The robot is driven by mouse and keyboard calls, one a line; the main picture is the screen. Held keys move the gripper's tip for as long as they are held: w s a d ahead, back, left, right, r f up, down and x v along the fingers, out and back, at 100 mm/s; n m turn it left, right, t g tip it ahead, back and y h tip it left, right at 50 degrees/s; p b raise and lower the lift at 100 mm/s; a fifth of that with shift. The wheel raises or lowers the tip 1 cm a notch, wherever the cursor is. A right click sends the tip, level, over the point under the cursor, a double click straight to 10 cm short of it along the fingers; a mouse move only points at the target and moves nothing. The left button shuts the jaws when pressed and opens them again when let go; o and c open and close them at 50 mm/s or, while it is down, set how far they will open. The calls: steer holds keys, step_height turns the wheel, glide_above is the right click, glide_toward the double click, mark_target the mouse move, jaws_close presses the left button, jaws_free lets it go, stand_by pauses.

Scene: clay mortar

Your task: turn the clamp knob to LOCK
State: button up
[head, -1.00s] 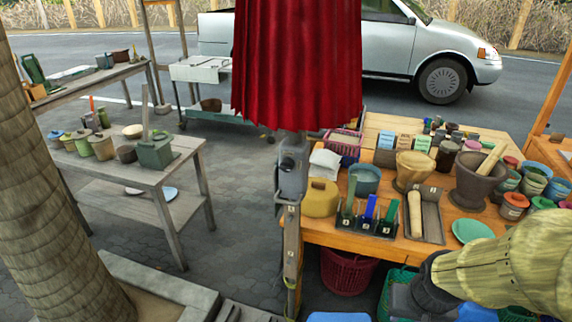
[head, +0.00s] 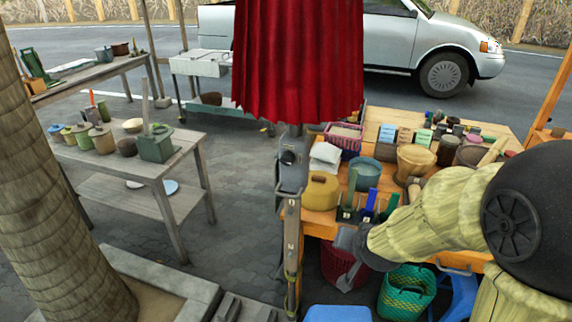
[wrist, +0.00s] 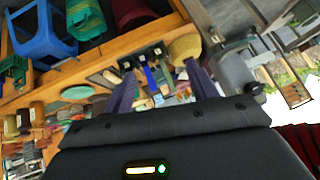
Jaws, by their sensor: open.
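The clamp (head: 291,177) is a grey block on the umbrella pole at the table's left front corner. Its dark round knob (head: 288,158) faces me; its marking is too small to read. My gripper (head: 346,272) is in front of the table edge, below and to the right of the clamp, apart from it. In the wrist view, my gripper (wrist: 160,72) has its two dark fingers spread with nothing held between them.
The red umbrella cloth (head: 298,70) hangs above the clamp. The wooden table (head: 318,225) holds a yellow pot (head: 321,191), a blue-grey pot (head: 367,173) and a mortar (head: 414,163). Baskets, including a green one (head: 407,290), stand below.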

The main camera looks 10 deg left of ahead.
mark_target(287, 160)
steer(key=w+a+r+m+t, duration=0.1)
steer(key=a+m+t, duration=0.1)
steer(key=a, duration=0.5)
steer(key=w+a+r+m+t+h, duration=0.1)
steer(key=a+r+m+t, duration=0.1)
steer(key=a+t, duration=0.2)
steer(key=w+a+r+m+t, duration=0.1)
steer(key=a+r+m+t, duration=0.1)
steer(key=a, duration=0.7)
steer(key=shift+w+a+m+t, duration=0.2)
steer(key=shift+a+m+t, duration=0.15)
steer(key=shift+m+t, duration=0.45)
steer(key=shift+w+r, duration=0.1)
steer(key=shift+w, duration=0.05)
steer(key=w+p, duration=0.1)
steer(key=w, duration=0.4)
steer(key=w+p, duration=0.2)
steer(key=w, duration=0.4)
steer(key=w+p, duration=0.2)
steer(key=w, duration=0.4)
steer(key=shift+w+a, duration=0.1)
steer(key=shift+a, duration=0.15)
steer(key=shift+c, duration=0.2)
steer(key=c, duration=1)
